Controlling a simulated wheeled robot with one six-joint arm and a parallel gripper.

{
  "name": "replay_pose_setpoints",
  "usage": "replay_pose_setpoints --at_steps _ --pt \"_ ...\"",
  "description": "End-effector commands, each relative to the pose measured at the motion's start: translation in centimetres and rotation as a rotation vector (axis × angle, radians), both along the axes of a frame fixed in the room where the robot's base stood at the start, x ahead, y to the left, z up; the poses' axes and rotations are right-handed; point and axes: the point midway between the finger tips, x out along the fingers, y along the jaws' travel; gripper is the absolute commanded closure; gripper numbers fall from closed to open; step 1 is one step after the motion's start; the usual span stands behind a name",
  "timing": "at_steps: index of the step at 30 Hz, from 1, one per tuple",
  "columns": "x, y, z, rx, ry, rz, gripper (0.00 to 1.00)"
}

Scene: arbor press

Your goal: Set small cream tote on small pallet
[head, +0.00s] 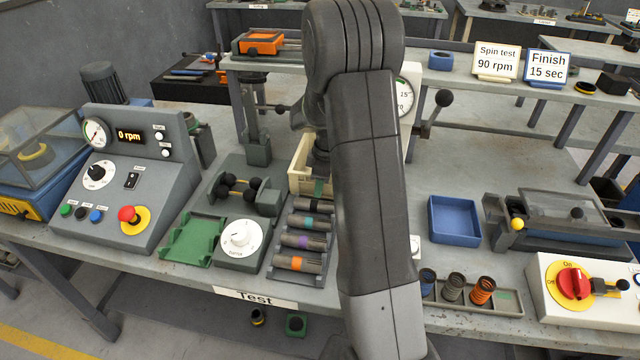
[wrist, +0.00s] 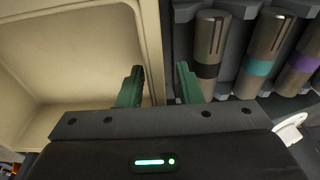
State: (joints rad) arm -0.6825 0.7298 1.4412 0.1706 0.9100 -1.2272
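The small cream tote (head: 299,176) stands on the bench behind the rack of cylinders, partly hidden by my arm in the head view. In the wrist view the tote (wrist: 70,60) fills the left side, and its inside looks empty. My gripper (wrist: 160,70) has its two green fingers apart, with the tote's right wall between them and a visible gap to the right finger. In the head view only a bit of green finger shows beside the tote. A green, low-walled plate (head: 190,243) lies at the bench front; I cannot tell if it is the small pallet.
A rack of several banded cylinders (head: 300,237) is close to the tote's near side. A white dial box (head: 240,243) sits left of the rack. A control console (head: 138,180) stands farther left. A blue tray (head: 454,219) lies right of my arm.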

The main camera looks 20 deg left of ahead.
Motion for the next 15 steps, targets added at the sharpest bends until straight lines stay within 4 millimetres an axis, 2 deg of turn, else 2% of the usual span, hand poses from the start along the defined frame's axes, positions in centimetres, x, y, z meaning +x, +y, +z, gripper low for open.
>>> replay_pose_setpoints --at_steps 10,13,15 --pt "0.0 0.0 0.3 0.000 0.000 0.000 0.67" --pt "0.1 -0.1 1.2 0.001 -0.002 0.000 0.67" --pt "0.1 -0.2 2.4 0.003 -0.003 -0.001 0.67"
